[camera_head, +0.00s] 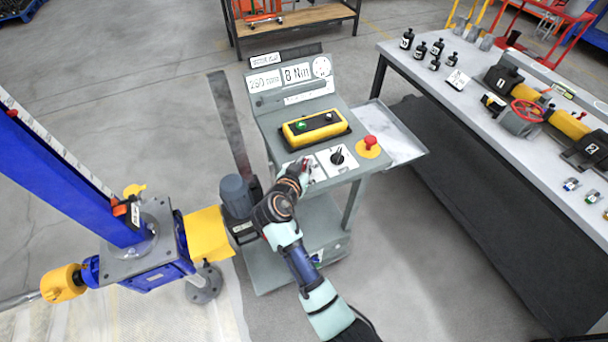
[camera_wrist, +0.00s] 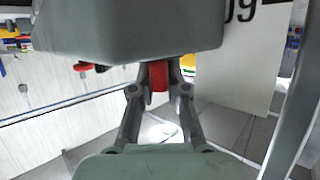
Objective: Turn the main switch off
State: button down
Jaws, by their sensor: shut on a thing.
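A grey control console (camera_head: 300,118) stands at the middle of the head view. The main switch, with a red handle (camera_wrist: 158,76), is between my fingers in the wrist view. In the head view my gripper (camera_head: 303,168) is at the white plate (camera_head: 318,172) on the left of the console's lower panel and covers most of the switch. My gripper (camera_wrist: 159,88) is shut on the red handle. The handle's exact angle and any position marks are hidden by the fingers.
A black rotary knob (camera_head: 338,156) and a red mushroom button (camera_head: 370,142) sit close to the right of my gripper. A yellow button box (camera_head: 316,128) lies behind it. A blue screw jack (camera_head: 150,262) stands left. A workbench (camera_head: 425,62) with parts stands right.

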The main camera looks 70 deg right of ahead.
jog(key=shift+f+m+g+b, duration=0.25)
jog(key=shift+m+g+b, duration=0.55)
jog(key=shift+g+b, duration=0.25)
jog(key=c, duration=1.2)
grip_release()
jog(key=shift+r, duration=0.1)
jog(key=shift+o, duration=0.2)
jog(key=v, duration=1.2)
